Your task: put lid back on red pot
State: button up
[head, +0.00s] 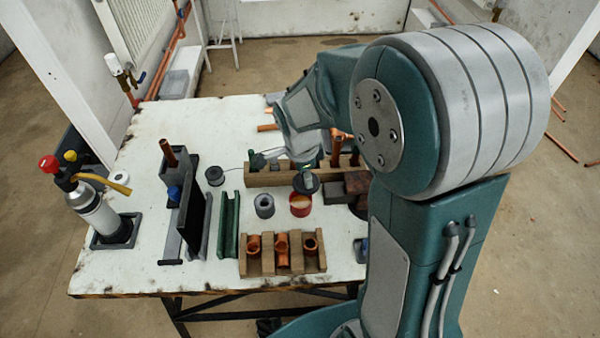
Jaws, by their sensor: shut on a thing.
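The red pot (300,207) stands on the white worktable, uncovered, with pale content showing at its top. The lid (306,184) is a dark disc just above and behind the pot in the picture, apart from the pot's rim as far as I can see. My gripper (304,168) reaches down over the table from the back and is shut on the lid. The fingertips are small and partly hidden, so the exact hold on the lid is unclear.
A wooden rack (262,179) with copper pieces lies behind the pot. A wooden block with copper fittings (283,263) lies in front. A grey roll (264,206) and a green channel (229,225) stand left. A gas torch (97,214) stands at the table's left edge.

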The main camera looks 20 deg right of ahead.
aim_at(295, 184)
jog(key=shift+f, duration=0.45)
jog(key=shift+a+f, duration=0.15)
jog(key=shift+f, duration=0.25)
jog(key=shift+a+f, duration=1.05)
jog(key=shift+f, duration=0.35)
jog(key=shift+d+f, duration=0.45)
jog(key=shift+d, duration=0.4)
jog(key=shift+a, duration=0.6)
jog(key=shift+d, duration=0.65)
jog(key=shift+a, duration=0.35)
jog(key=shift+f, duration=0.1)
